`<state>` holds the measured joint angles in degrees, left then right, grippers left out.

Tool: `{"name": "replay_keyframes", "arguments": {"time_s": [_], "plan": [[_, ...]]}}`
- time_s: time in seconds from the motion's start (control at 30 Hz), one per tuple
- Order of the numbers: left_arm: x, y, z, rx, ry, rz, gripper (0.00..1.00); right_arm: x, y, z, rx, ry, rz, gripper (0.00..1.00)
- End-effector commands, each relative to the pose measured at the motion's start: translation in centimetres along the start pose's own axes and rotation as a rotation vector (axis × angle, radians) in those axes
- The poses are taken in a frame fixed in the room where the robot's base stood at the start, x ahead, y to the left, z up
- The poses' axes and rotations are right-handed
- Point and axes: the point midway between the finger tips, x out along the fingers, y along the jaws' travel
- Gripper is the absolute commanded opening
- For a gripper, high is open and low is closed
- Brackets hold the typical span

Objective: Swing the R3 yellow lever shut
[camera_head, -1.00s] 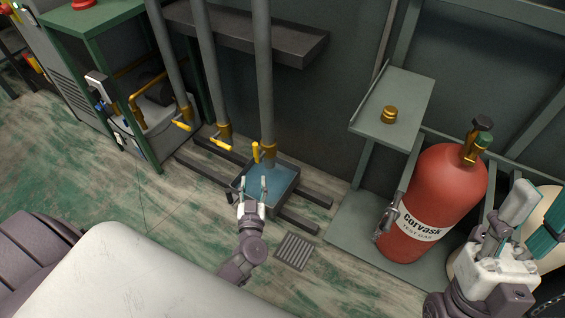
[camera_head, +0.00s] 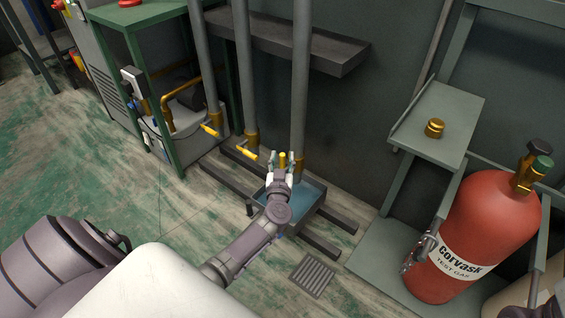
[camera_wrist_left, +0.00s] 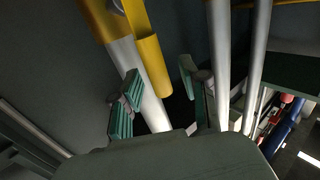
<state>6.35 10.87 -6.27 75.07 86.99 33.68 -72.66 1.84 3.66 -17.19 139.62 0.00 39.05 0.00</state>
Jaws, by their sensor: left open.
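Three grey pipes stand near the wall, each with a yellow lever low down. The yellow lever (camera_head: 283,159) at the rightmost pipe (camera_head: 301,85) stands roughly upright; no R3 label is readable. My left gripper (camera_head: 285,168) is open at this lever, its fingers on either side of it. In the left wrist view the yellow lever (camera_wrist_left: 153,66) reaches down between the two green-padded fingers (camera_wrist_left: 158,92), with no clear grip on it. The other two levers, left (camera_head: 210,131) and middle (camera_head: 245,153), stick out sideways. My right gripper is not clearly in view.
A blue tray (camera_head: 316,197) sits on dark rails below the rightmost pipe. A dark ledge (camera_head: 343,60) crosses behind the pipes. A red cylinder (camera_head: 482,225) and a green shelf (camera_head: 455,110) stand at right. A floor grate (camera_head: 313,275) lies in front.

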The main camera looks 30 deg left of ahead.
Motion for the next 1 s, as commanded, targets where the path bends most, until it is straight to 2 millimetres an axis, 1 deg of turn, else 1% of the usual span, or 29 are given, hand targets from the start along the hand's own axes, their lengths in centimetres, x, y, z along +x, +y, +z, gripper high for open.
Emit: {"name": "replay_keyframes", "arguments": {"time_s": [0.13,0.37,0.47,0.5,0.63,0.67,1.0], "plan": [[0.63,-0.04,0.05,-0.001,-0.001,-0.001,0.45,0.14,-0.03,-0.08,-0.001,0.011,-0.004,0.4],[0.66,-0.03,-0.02,-0.001,-0.001,0.0,0.45,0.22,-0.04,-0.07,-0.001,0.011,-0.004,0.4],[0.64,-0.02,-0.01,-0.001,-0.001,0.0,0.29,0.22,-0.04,-0.08,-0.001,0.011,-0.004,0.4],[0.64,-0.02,-0.01,-0.001,-0.001,0.0,0.23,0.22,-0.04,-0.08,-0.001,0.011,-0.004,0.4],[0.62,-0.02,0.0,-0.001,-0.001,0.0,0.01,0.21,-0.05,-0.09,-0.001,0.011,-0.004,0.4],[0.62,-0.02,0.0,-0.001,-0.001,0.0,0.0,0.21,-0.05,-0.1,-0.001,0.011,-0.004,0.4],[0.59,0.0,0.03,0.0,-0.001,0.0,0.0,0.2,-0.05,-0.1,-0.001,0.011,-0.004,0.4]]}}
